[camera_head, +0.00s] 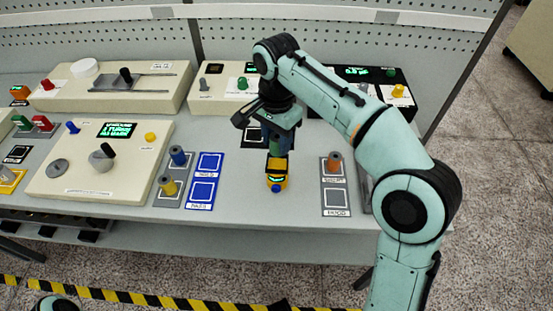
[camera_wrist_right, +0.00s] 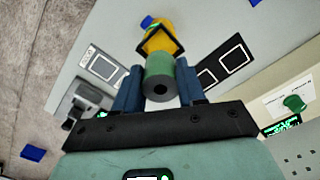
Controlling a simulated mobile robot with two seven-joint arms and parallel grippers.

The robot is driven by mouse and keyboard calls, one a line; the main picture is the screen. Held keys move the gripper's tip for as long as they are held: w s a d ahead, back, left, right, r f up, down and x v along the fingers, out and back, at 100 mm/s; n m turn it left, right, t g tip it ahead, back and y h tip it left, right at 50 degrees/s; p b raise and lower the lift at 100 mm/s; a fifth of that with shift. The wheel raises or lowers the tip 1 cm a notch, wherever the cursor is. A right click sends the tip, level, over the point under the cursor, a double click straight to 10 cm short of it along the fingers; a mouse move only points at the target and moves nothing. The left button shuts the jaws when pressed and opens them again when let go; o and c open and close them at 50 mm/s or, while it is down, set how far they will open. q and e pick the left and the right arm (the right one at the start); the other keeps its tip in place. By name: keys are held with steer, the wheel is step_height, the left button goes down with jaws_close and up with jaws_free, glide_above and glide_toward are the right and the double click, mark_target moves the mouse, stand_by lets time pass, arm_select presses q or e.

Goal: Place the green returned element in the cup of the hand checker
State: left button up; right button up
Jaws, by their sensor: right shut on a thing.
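My right gripper (camera_head: 279,134) points down over the middle of the table and is shut on the green element (camera_wrist_right: 158,77). In the right wrist view the element sits between the blue fingers, its end with a dark hole facing the camera. The hand checker (camera_head: 277,180) is a small yellow device with a black band, a lit green display and a blue tip. It lies directly below the gripper and also shows beyond the element in the right wrist view (camera_wrist_right: 159,36). The element's far end meets or overlaps the checker; its cup is hidden, so I cannot tell whether they touch.
Blue-framed pads (camera_head: 206,177) lie left of the checker, beside a tray with a blue and a yellow spindle (camera_head: 168,186). An orange spindle (camera_head: 334,162) stands on a pad at right. Cream consoles (camera_head: 100,165) fill the left and back. The table front edge is close.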

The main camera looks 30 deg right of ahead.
mark_target(277, 154)
steer(key=shift+f+b, duration=0.65)
steer(key=shift+f, duration=2.1)
steer(key=shift+f, duration=0.1)
steer(key=shift+s+f, duration=0.15)
steer(key=shift+f, duration=0.5)
steer(key=o, duration=1.1)
steer(key=shift+f, duration=0.1)
steer(key=shift+c, duration=0.2)
step_height(277, 154, up, 14)
steer(key=p, duration=0.4)
steer(key=shift+f, duration=0.1)
steer(key=shift+f, duration=0.1)
